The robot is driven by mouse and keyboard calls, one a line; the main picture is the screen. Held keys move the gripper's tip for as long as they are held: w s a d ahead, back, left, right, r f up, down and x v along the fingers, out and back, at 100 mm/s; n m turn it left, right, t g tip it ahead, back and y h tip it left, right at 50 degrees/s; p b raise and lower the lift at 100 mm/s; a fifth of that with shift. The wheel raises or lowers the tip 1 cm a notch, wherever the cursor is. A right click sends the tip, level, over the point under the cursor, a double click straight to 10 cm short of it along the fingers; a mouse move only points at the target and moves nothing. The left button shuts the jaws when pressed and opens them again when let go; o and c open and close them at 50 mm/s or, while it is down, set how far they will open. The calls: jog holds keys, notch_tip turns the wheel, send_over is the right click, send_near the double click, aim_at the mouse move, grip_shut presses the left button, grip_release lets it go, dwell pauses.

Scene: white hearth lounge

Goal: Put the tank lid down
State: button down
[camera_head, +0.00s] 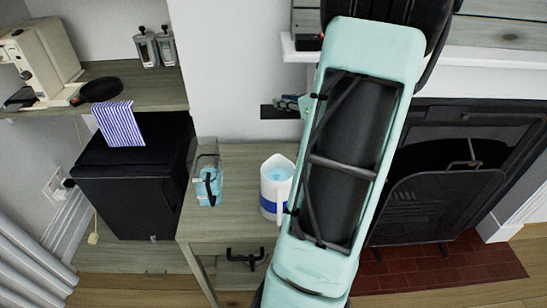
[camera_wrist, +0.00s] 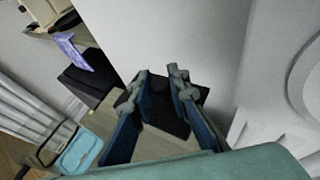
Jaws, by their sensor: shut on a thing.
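My gripper (camera_wrist: 162,84) is shut on a flat black piece, which I take to be the tank lid (camera_wrist: 163,114). In the head view my gripper (camera_head: 291,103) shows beside the pale green arm, and the black lid (camera_head: 273,112) is held in the air in front of the white wall. A clear tank (camera_head: 208,187) with light blue water and a dark handle stands on the small wooden table (camera_head: 232,157), below and left of the gripper. The tank also shows at the lower left of the wrist view (camera_wrist: 76,157). My arm hides part of the table's right side.
A white jug (camera_head: 276,187) with a blue band and blue liquid stands right of the tank. A black cabinet (camera_head: 135,185) with a striped cloth (camera_head: 119,124) is at the left, under a shelf with a coffee machine (camera_head: 40,60). A fireplace (camera_head: 445,190) is at the right.

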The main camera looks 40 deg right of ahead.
jog(key=f+b, duration=0.3)
jog(key=f, duration=0.3)
jog(key=f+b, duration=0.4)
jog(key=f, duration=0.1)
jog(key=f+b, duration=0.3)
jog(key=f, duration=0.3)
jog(key=shift+s+f, duration=0.35)
jog(key=shift+s, duration=0.05)
jog(key=shift+f+b, duration=0.25)
jog(key=shift+b, duration=0.1)
jog(key=c, duration=1.8)
grip_release()
jog(key=shift+r, duration=0.1)
jog(key=shift+c, duration=0.2)
jog(key=shift+r, duration=0.1)
jog(key=shift+s+r+p, duration=0.15)
jog(key=shift+r+p, duration=0.05)
jog(key=shift+p, duration=0.15)
jog(key=p+v, duration=0.2)
jog(key=v, duration=0.9)
jog(key=shift+s, duration=0.35)
